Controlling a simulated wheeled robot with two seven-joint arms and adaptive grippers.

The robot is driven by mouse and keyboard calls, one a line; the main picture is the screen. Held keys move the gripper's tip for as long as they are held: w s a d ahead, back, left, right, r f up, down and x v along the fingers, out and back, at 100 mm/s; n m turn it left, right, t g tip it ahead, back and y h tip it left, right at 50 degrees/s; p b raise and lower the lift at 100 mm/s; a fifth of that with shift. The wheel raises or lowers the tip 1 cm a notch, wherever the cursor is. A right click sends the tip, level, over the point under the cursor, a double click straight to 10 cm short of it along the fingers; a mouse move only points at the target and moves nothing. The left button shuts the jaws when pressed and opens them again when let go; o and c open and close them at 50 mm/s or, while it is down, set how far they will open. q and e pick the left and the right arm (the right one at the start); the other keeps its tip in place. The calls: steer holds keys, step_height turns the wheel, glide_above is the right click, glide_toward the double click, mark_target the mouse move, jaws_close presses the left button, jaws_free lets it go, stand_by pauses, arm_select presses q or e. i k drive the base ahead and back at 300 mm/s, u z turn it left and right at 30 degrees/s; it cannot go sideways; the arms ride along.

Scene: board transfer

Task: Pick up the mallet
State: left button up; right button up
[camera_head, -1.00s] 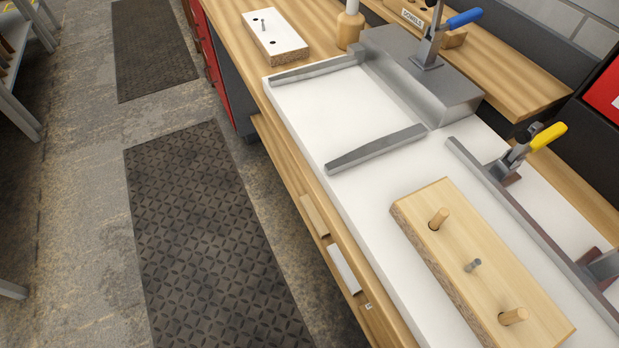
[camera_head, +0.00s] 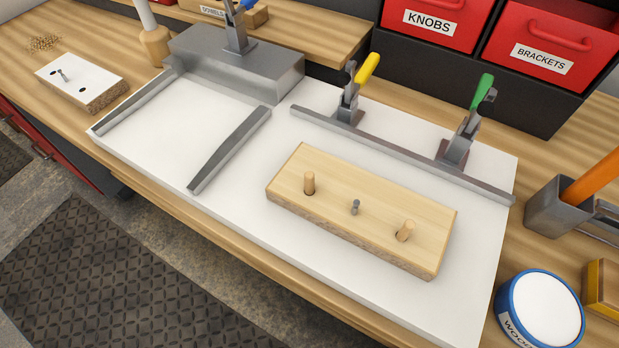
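No thing in the head view shows clearly as a mallet. A round wooden piece (camera_head: 155,45) with a pale upright shaft (camera_head: 143,12) stands at the upper left, its top cut off by the picture edge; it may be the mallet. An orange bar (camera_head: 600,175) slants up from a grey metal holder (camera_head: 560,208) at the right edge, and its far end is out of view, so I cannot tell what it is. Neither of my grippers is in view.
A thick wooden board (camera_head: 345,225) with two dowels and a metal pin lies on the white panel (camera_head: 240,225). Metal fences and clamps (camera_head: 350,105) stand behind it. A blue-rimmed round tin (camera_head: 540,312) stands at the lower right. Red bins (camera_head: 430,25) are at the back.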

mark_target(153, 37)
steer(key=u, duration=2.35)
steer(key=i, duration=3.05)
steer(key=z, duration=3.25)
